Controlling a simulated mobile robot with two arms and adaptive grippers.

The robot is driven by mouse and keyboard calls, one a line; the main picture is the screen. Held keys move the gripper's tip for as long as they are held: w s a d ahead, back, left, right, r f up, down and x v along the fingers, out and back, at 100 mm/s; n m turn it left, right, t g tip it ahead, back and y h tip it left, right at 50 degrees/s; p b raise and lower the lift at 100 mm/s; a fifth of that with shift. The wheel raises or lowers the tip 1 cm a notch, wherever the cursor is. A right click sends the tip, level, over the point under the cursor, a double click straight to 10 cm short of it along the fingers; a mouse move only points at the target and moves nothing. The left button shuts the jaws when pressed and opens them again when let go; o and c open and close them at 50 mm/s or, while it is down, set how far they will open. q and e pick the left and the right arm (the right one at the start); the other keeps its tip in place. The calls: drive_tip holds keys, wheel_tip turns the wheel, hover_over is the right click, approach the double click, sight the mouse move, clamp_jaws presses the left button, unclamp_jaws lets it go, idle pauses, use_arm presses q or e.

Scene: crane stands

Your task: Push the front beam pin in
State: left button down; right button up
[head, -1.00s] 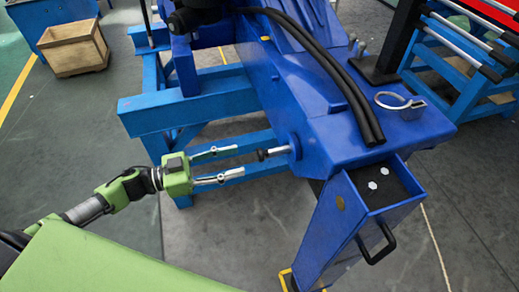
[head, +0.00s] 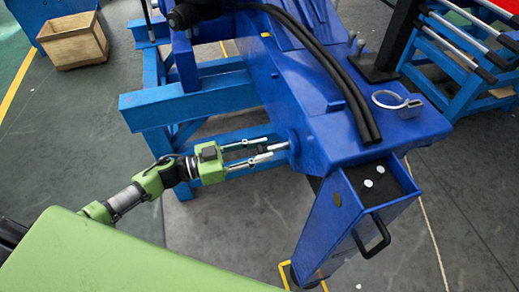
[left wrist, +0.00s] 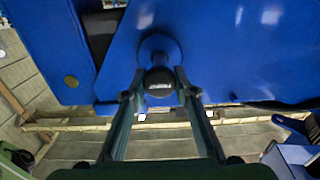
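The front beam pin (head: 277,147) is a silver rod that sticks out of a round blue boss on the side of the blue crane beam (head: 340,135). In the left wrist view its dark round end (left wrist: 159,86) faces me, with the boss behind it. My left gripper (head: 266,147) has its two fingers on either side of the pin's end, close against it, and looks shut on it. In the left wrist view the fingertips (left wrist: 159,92) flank the end closely. A length of bare rod shows between fingers and boss. My right gripper is in neither view.
A blue support frame (head: 190,100) stands behind my left arm. A blue box-shaped leg (head: 335,230) with a black handle (head: 373,238) is at the front right. A wooden crate (head: 75,45) sits at the back left. Bare floor lies below the pin.

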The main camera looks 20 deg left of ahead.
use_arm(q)
drive_tip(key=x, duration=0.4)
drive_tip(key=shift+w+d, duration=0.2)
drive_tip(key=shift+d, duration=0.1)
drive_tip(key=c, duration=1.6)
unclamp_jaws()
drive_tip(key=shift+c, duration=0.2)
drive_tip(key=shift+w+d, duration=0.15)
drive_tip(key=shift+d, duration=0.05)
drive_tip(key=shift+a, duration=0.1)
drive_tip(key=v, duration=1.2)
